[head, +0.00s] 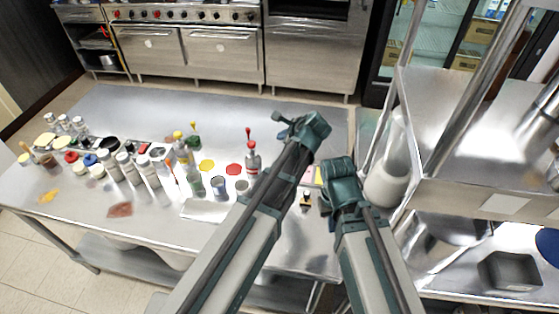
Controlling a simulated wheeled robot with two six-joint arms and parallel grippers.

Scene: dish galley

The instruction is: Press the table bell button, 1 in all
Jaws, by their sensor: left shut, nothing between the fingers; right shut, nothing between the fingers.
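A small dark object with a yellow-orange part (306,199) sits on the steel table between my two arms. It may be the table bell, but it is too small to tell for sure. My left gripper (285,125) is shut and empty, above the back right part of the table, beyond this object. My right gripper (324,204) is shut and empty, just right of the small object; I cannot tell whether they touch. My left arm hides part of the table, and the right gripper's fingertips are hard to make out.
The steel table (150,222) holds many bottles, jars and cups on its left and middle. A red-capped bottle (253,160) stands close left of my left arm. A steel shelf rack (470,190) and a white container (386,185) stand at right. The table's back strip is clear.

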